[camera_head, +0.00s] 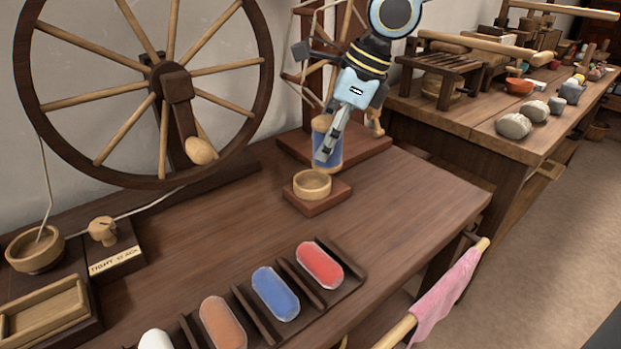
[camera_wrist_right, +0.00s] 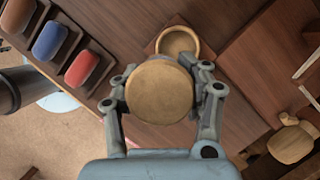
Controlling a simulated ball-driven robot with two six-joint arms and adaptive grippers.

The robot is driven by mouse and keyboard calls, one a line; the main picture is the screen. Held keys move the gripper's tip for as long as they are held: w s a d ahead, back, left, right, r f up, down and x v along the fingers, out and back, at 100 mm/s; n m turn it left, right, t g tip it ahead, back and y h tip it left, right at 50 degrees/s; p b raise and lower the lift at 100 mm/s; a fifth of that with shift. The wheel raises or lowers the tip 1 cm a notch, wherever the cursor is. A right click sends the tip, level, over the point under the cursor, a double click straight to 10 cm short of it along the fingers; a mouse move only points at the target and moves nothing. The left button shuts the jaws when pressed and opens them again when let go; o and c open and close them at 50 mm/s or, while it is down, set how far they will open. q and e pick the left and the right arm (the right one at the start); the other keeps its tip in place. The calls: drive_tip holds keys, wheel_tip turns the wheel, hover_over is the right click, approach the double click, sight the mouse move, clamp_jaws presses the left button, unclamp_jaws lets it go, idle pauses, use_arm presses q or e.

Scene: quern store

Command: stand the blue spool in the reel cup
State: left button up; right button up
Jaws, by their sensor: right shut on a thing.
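The blue spool (camera_head: 335,154) has pale wooden ends and hangs upright in my right gripper (camera_head: 324,152), which is shut on it from the sides. In the right wrist view its round wooden end (camera_wrist_right: 159,92) sits between the two fingers. The reel cup (camera_head: 312,184) is a round wooden cup on a dark square base, and its inside looks empty. The spool is above and slightly behind the cup in the head view, apart from it. The cup also shows beyond the spool in the right wrist view (camera_wrist_right: 178,42). My left gripper is not in view.
A large spinning wheel (camera_head: 160,80) stands at the back left. A slotted rack (camera_head: 240,302) with several coloured rolls lies at the front. A small bowl (camera_head: 36,250) and a wooden knob (camera_head: 103,230) are at the left. The tabletop right of the cup is clear.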

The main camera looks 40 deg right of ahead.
drive_tip(key=w+f+b, duration=0.2)
drive_tip(key=w+b, duration=0.1)
drive_tip(key=shift+w+d+f+b, duration=0.15)
drive_tip(key=shift+d+f+b, duration=0.15)
drive_tip(key=shift+f, duration=0.1)
drive_tip(key=shift+w+b, duration=0.3)
drive_tip(key=shift+w, duration=0.05)
wheel_tip(320, 180, down, 3)
drive_tip(key=shift+s+f+b, duration=0.1)
drive_tip(key=shift+f+b, duration=0.05)
drive_tip(key=shift+b, duration=0.5)
drive_tip(key=shift+f, duration=0.3)
drive_tip(key=shift+r, duration=0.1)
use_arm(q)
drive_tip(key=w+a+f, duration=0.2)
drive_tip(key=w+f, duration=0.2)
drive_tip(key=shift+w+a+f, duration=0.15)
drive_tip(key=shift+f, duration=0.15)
